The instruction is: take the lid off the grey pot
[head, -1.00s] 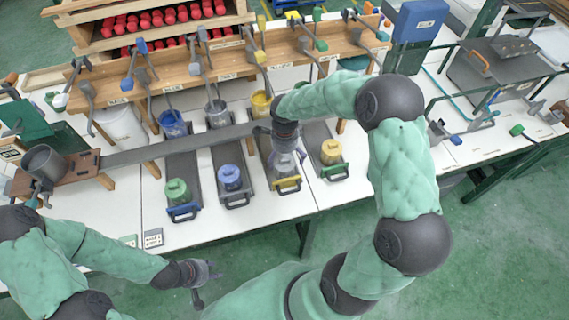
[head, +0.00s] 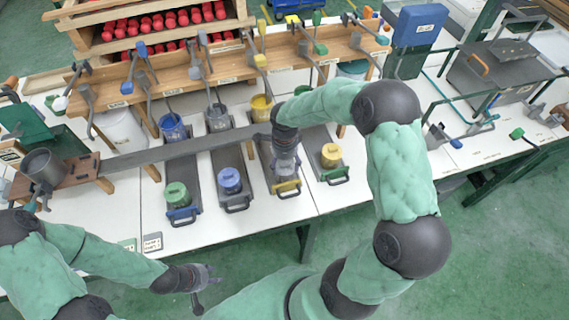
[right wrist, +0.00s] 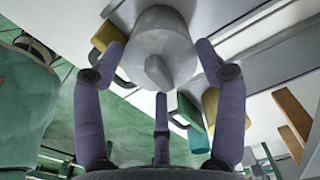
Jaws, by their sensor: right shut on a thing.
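The grey pot (head: 287,173) stands on the tray with the yellow handle (head: 288,188), mostly hidden under my right gripper (head: 285,158) in the head view. In the right wrist view, its grey round lid (right wrist: 152,42) with a pointed knob (right wrist: 158,73) sits between the fingers of my right gripper (right wrist: 160,62). The fingers are closed in around the lid. I cannot tell whether the lid is apart from the pot. My left gripper (head: 207,283) is open and empty, in front of the table's near edge.
A yellow pot (head: 331,155) stands right of the grey one, and a blue pot (head: 229,180) and a green pot (head: 176,195) stand left. A wooden rack (head: 230,72) with hanging tools runs behind.

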